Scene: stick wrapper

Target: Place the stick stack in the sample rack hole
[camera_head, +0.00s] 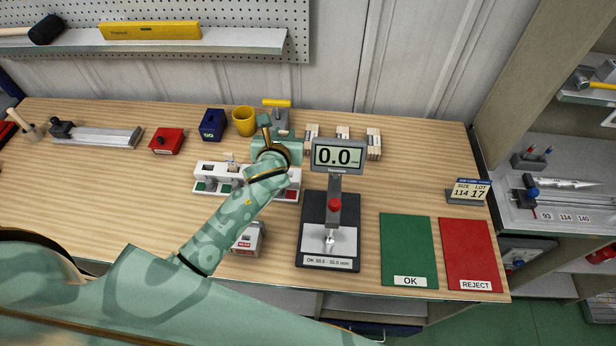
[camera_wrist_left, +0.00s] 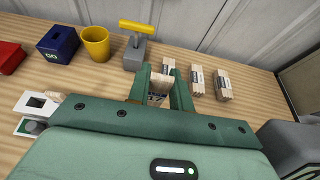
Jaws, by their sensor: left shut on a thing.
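My left gripper (camera_head: 277,150) is over the middle of the bench, behind the sample rack. In the left wrist view its two green fingers (camera_wrist_left: 160,92) are shut on a pale wooden stick stack (camera_wrist_left: 159,88) with a dark printed band. That held stack is hidden by my arm in the head view. The white sample rack (camera_head: 212,170) has coloured squares along its front and a small pale piece standing at one hole. My forearm covers its middle and right part. Part of the rack shows in the left wrist view (camera_wrist_left: 38,103). My right gripper is not in view.
Several stick stacks (camera_head: 373,144) stand at the back. A yellow cup (camera_head: 244,121), blue box (camera_head: 212,125) and yellow-handled tool (camera_head: 277,103) stand behind the rack. A gauge (camera_head: 337,157) stands to the right, then green OK (camera_head: 408,245) and red REJECT (camera_head: 469,250) mats.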

